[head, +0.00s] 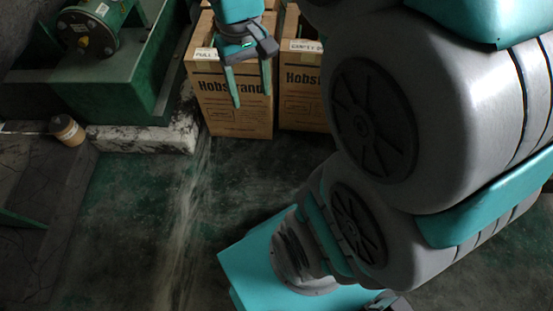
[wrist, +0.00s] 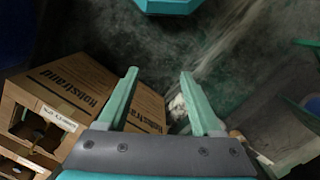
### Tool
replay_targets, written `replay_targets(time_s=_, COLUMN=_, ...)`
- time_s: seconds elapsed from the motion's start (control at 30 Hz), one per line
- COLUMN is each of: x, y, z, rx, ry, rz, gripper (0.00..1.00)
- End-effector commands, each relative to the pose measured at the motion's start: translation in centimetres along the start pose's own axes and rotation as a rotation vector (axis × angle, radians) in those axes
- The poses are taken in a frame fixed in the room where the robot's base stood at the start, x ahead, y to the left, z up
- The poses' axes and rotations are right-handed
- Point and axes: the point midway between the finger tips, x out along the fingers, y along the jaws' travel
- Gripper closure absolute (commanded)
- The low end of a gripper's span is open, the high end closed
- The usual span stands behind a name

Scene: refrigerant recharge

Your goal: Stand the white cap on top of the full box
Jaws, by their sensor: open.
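The full box (head: 237,115) is a brown Hobstrand carton on the floor at the top middle of the head view, with a label reading as "FULL" on its upper edge. My gripper (head: 252,98) is open and empty, fingers pointing down, overlapping this box's front in the head view. In the wrist view my gripper (wrist: 159,73) has its two green fingers spread with nothing between them. A carton side, probably the full box (wrist: 148,108), shows beside and behind the left finger. I cannot make out the white cap in either view.
A second carton labelled as empty (head: 303,105) stands right of the full box; it also shows in the wrist view (wrist: 50,95). A green machine (head: 95,60) sits on a worn plinth (head: 150,139) at left. A tan can (head: 68,130) stands near it. Floor in front is clear.

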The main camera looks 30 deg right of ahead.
Motion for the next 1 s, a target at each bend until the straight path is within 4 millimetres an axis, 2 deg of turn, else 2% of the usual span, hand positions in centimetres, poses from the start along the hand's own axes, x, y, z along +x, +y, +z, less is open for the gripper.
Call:
replay_targets(time_s=0.03, x=0.6, y=-0.6, z=2.3, rx=-0.009, ry=-0.005, rz=0.001, gripper=0.33)
replay_targets(time_s=0.2, x=3.0, y=-1.8, z=8.7, rx=-0.028, ry=-0.027, rz=0.006, gripper=0.33)
replay_targets(time_s=0.3, x=4.3, y=-2.1, z=11.4, rx=-0.036, ry=-0.038, rz=0.008, gripper=0.33)
replay_targets(time_s=0.4, x=5.2, y=-2.2, z=13.2, rx=-0.041, ry=-0.047, rz=0.01, gripper=0.33)
replay_targets(time_s=0.57, x=5.8, y=-2.3, z=14.3, rx=-0.043, ry=-0.051, rz=0.011, gripper=0.33)
replay_targets(time_s=1.0, x=5.8, y=-2.3, z=14.3, rx=-0.043, ry=-0.051, rz=0.011, gripper=0.33)
